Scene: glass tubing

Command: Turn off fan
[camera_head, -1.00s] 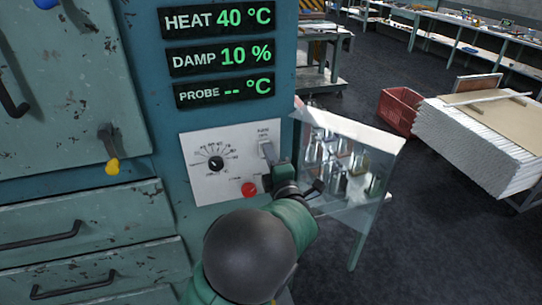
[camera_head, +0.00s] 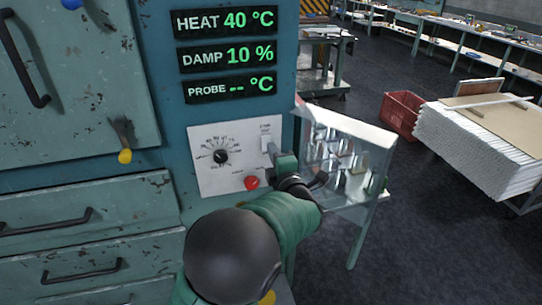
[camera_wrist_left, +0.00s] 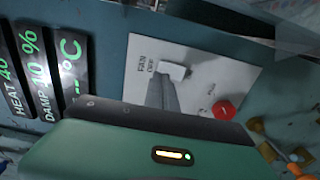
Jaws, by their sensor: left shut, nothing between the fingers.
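The fan switch (camera_head: 266,142) is a pale rocker or lever at the upper right of the white control panel (camera_head: 207,180) on the teal cabinet. It also shows in the left wrist view as a white block (camera_wrist_left: 173,70) beside the label "FAN". My left gripper (camera_head: 272,152) is shut and empty, its fingertips at the switch's lower edge. In the left wrist view the dark finger (camera_wrist_left: 162,86) ends right at the switch; whether it touches I cannot tell. A red button (camera_head: 251,182) and a black dial (camera_head: 221,157) are on the same panel. My right gripper is not in view.
Green readouts (camera_head: 230,55) sit above the panel. Dark floor lies between.

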